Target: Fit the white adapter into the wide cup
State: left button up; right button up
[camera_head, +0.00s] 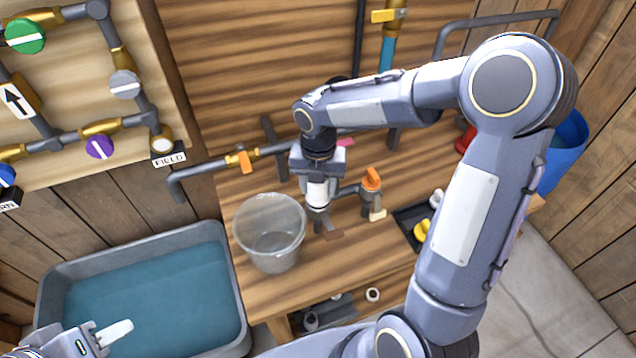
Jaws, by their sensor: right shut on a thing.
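The wide cup (270,236) is a clear, open-topped container standing upright on the wooden bench, left of my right gripper. My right gripper (318,180) points down and is shut on a white cylindrical piece, which looks like the white adapter (317,194). The adapter is beside the cup's right rim, not in the cup. A grey fitting shows just below it; I cannot tell whether they touch. My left gripper (108,334) is at the bottom left, over the water basin, partly cut off by the picture's edge. Only one pale finger shows clearly.
An orange-handled valve (371,180) stands right of my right gripper. A dark tray (408,216) holds white and yellow pieces. A grey basin (234,290) of water is at the lower left. A blue bucket (568,155) is at the far right. The bench front is clear.

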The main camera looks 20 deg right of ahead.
jog(key=shift+f+b, duration=0.35)
jog(key=shift+f, duration=0.25)
dwell(0.4)
jog(key=o, duration=1.1)
jog(key=shift+r, duration=0.1)
notch_tip(320, 180, up, 8)
jog(key=shift+f, duration=0.25)
jog(key=shift+r, duration=0.1)
